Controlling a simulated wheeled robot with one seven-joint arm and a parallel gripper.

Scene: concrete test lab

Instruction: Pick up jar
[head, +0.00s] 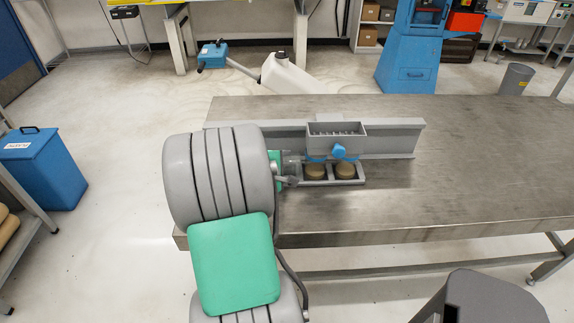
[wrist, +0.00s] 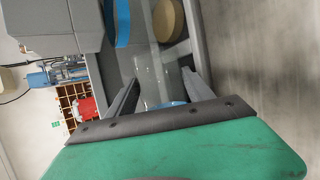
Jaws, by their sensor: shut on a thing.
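A clear, see-through jar (wrist: 157,88) shows between my fingers in the wrist view, with a bit of blue at its near end. My gripper (wrist: 161,77) is shut on it, one finger on each side. In the head view my gripper (head: 292,170) is at the left end of a small grey rack (head: 332,183) on the metal table. The jar cannot be made out there, and my arm covers much of that spot. The wrist view does not show clearly whether the jar touches the rack.
A long grey rail (head: 396,137) stands behind. The table's right side (head: 490,170) is clear.

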